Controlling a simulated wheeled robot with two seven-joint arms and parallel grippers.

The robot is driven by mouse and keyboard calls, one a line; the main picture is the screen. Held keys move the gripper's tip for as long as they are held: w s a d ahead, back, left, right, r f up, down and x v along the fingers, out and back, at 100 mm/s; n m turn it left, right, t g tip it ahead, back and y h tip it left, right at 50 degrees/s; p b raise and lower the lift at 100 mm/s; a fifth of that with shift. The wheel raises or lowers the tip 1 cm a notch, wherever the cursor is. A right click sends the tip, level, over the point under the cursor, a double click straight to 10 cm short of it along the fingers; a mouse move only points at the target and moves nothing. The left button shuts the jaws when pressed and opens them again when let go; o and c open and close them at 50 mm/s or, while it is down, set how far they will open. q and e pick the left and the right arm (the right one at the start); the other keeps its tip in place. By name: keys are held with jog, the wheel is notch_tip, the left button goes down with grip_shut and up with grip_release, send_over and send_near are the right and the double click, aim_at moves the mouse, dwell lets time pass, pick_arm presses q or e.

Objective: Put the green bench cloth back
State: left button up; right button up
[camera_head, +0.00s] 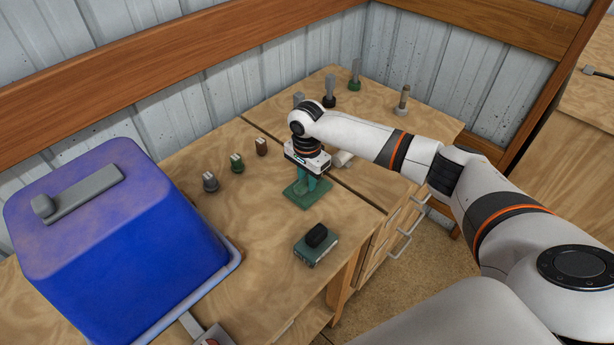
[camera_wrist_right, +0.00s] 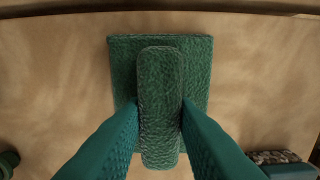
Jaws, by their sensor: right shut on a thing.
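The green bench cloth (camera_wrist_right: 122,60) is a square, rough-textured green pad with a raised ridge along its middle. In the head view the cloth (camera_head: 297,199) is low over the wooden bench, under my right gripper (camera_head: 308,183); I cannot tell whether it touches the top. In the right wrist view my right gripper's teal fingers (camera_wrist_right: 160,112) are closed on both sides of the ridge. The gripper points down, and its fingers hide part of the cloth. My left gripper is not in view.
A blue box-like cover (camera_head: 120,225) stands left. Small grey (camera_head: 210,182), green (camera_head: 236,163) and brown (camera_head: 261,147) pieces stand behind it. A dark green block with a black top (camera_head: 316,245) lies near the front edge. Upright pieces (camera_head: 355,76) stand at the back right.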

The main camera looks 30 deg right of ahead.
aim_at(307, 180)
jog(key=o, duration=0.9)
jog(key=shift+f, duration=0.1)
notch_tip(307, 180, up, 12)
jog(key=shift+r+b, duration=0.2)
jog(key=shift+b, duration=0.95)
jog(key=shift+f, duration=0.1)
